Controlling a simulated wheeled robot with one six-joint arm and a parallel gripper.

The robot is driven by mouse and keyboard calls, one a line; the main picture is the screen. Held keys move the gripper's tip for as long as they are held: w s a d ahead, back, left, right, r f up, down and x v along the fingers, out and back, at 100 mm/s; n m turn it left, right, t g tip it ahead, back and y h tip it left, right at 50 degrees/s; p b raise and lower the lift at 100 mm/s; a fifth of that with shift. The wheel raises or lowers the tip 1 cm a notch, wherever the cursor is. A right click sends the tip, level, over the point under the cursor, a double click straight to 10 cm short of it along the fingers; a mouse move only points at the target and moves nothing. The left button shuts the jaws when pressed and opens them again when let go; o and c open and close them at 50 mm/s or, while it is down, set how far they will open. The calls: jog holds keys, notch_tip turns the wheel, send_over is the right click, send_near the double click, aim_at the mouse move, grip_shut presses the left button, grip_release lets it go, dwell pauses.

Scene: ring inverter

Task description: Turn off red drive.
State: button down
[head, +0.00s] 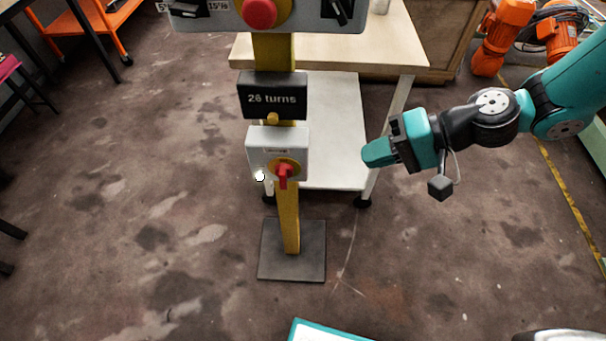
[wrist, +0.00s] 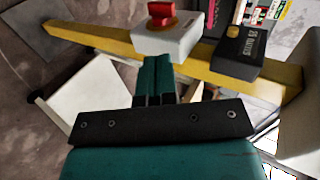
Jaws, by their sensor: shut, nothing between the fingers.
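A grey switch box (head: 262,150) with a red rotary handle (head: 283,174) on a yellow disc is mounted low on a yellow post (head: 288,220). The handle points downward. A black display (head: 272,97) reading "26 turns" sits just above it. My gripper (head: 368,153) is shut and empty, to the right of the box and apart from it in the head view. In the wrist view the fingers (wrist: 154,72) point toward the box (wrist: 168,42), and the red handle (wrist: 162,16) shows beyond them.
An upper panel with a red button (head: 260,12) tops the post. The post stands on a dark base plate (head: 293,262). A light table (head: 400,45) with a lower shelf (head: 335,140) stands behind the post. Open floor lies to the left. An orange robot arm (head: 505,35) stands at back right.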

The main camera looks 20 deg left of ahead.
jog(key=shift+w+f, duration=0.3)
jog(key=shift+f, duration=0.45)
jog(key=shift+a, duration=0.1)
send_near(286, 175)
notch_tip(286, 175, down, 4)
jog(key=a, duration=0.2)
jog(key=shift+s+a, duration=0.25)
jog(key=shift+a, duration=0.35)
jog(key=shift+s+a, duration=0.25)
jog(key=shift+a, duration=0.4)
jog(key=shift+s+a, duration=0.1)
jog(key=shift+a, duration=0.55)
